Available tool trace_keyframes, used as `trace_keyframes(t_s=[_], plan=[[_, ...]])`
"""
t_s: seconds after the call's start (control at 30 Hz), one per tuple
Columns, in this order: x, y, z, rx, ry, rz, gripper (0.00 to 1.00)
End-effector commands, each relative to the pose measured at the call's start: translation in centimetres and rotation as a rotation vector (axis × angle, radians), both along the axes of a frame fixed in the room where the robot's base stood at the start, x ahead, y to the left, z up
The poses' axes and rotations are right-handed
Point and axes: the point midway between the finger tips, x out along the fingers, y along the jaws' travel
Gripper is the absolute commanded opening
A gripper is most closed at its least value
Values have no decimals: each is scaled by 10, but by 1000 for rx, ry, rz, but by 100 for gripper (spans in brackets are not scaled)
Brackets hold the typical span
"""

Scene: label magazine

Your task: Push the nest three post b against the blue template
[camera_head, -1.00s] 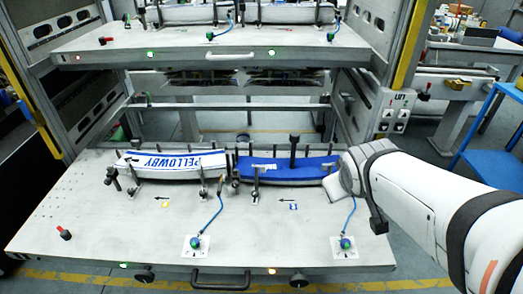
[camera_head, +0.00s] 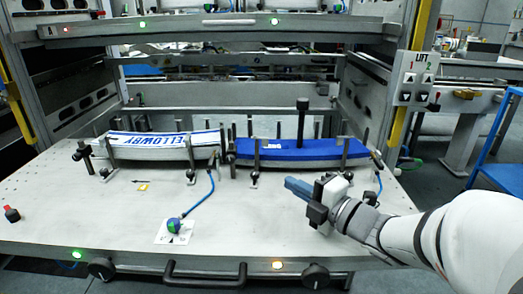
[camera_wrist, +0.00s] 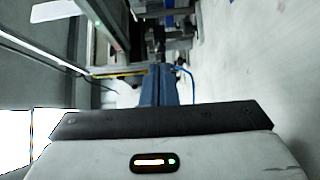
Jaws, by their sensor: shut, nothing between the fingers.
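The blue template (camera_head: 285,152) lies in the right-hand nest on the lower shelf, with a curved front edge. A tall dark post (camera_head: 302,118) rises at it. A short clamp-like post (camera_head: 256,165) stands at its front left, and another post (camera_head: 377,160) stands by its right end. I cannot read which one is nest three post b. My gripper (camera_head: 289,184) has blue fingers, closed together and empty, just in front of the template and apart from it. In the wrist view the shut fingers (camera_wrist: 158,72) point towards blurred fixture parts.
A white template with blue lettering (camera_head: 160,146) lies in the left nest. A green-blue knob (camera_head: 174,225) with a hose sits on the shelf (camera_head: 110,215) before it. A black handle (camera_head: 205,275) runs along the front edge. The upper shelf (camera_head: 200,32) overhangs behind.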

Motion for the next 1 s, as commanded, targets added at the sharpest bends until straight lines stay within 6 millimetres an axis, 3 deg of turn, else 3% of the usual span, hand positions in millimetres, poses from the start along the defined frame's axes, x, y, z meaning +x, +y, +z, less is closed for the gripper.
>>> trace_keyframes(t_s=[0.8,0.93,1.0], plan=[[54,52,6,0,3,4,0],[74,72,0,-1,-2,7,0],[87,67,0,-1,-4,2,0]])
